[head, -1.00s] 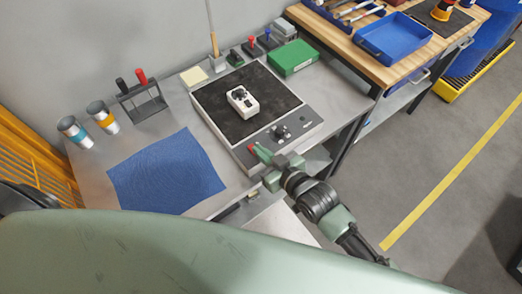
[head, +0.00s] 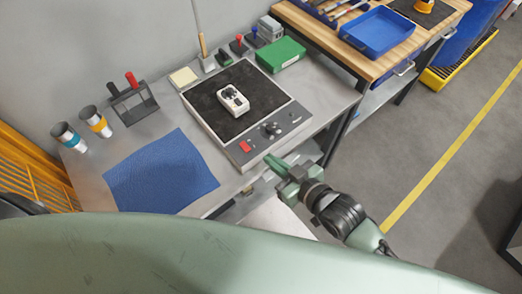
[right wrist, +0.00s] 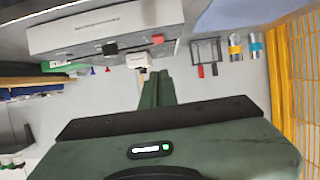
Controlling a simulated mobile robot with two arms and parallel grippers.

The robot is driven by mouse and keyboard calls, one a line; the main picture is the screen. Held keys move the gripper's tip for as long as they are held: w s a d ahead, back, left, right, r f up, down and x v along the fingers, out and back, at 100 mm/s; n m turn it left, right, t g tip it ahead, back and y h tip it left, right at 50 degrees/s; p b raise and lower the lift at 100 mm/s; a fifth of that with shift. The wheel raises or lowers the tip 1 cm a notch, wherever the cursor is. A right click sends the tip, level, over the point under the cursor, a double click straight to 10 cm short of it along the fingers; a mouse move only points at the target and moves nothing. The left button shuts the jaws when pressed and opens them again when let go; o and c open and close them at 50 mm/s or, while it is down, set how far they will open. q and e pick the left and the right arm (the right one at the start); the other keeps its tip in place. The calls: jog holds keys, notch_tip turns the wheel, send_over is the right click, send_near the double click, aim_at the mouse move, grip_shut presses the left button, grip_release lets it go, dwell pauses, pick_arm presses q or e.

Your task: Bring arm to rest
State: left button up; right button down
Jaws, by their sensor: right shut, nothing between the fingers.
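My right arm comes in from the lower right in the head view. Its green right gripper (head: 273,162) is shut and empty, in front of the bench's front edge and just right of the red button of the grey machine (head: 225,139). In the right wrist view the shut fingers (right wrist: 157,74) point toward the machine's front and lie side by side. A white device (head: 233,101) with a dark top sits on the machine's black pad, apart from the gripper. My left gripper is not in view.
A blue mat (head: 160,172) lies on the metal bench left of the machine. Two cups, a pen rack (head: 133,102) and a green box (head: 281,54) stand along the back. A wooden bench with a blue tray (head: 371,32) is at right. Open floor (head: 425,120) lies right.

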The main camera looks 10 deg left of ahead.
jog(key=shift+v, duration=0.95)
jog(key=shift+s+f, duration=0.1)
jog(key=shift+f, duration=0.1)
jog(key=w+d+f+m+h, duration=0.25)
jog(key=d+f, duration=0.35)
jog(key=f, duration=0.4)
jog(key=w+d+f+m+h, duration=0.1)
jog(key=d+f+h, duration=0.2)
jog(key=d+f, duration=0.5)
jog(key=s+d+f+m+g+h, duration=0.1)
jog(key=s+d+f+h, duration=0.1)
jog(key=s+d+f, duration=0.45)
jog(key=s+d+f+m+g+h, duration=0.1)
jog(key=s+f, duration=0.2)
jog(key=f, duration=0.7)
jog(key=s+d+f+m+g+h, duration=0.1)
jog(key=s+f, duration=0.4)
jog(key=s, duration=0.7)
jog(key=s+d+f+m+g+h, duration=0.1)
jog(key=s+d+f+g, duration=0.3)
jog(key=s, duration=0.9)
notch_tip(320, 180, down, 2)
jog(key=shift+d+f+b, duration=0.2)
jog(key=shift+f+b, duration=0.05)
jog(key=shift+b, duration=0.05)
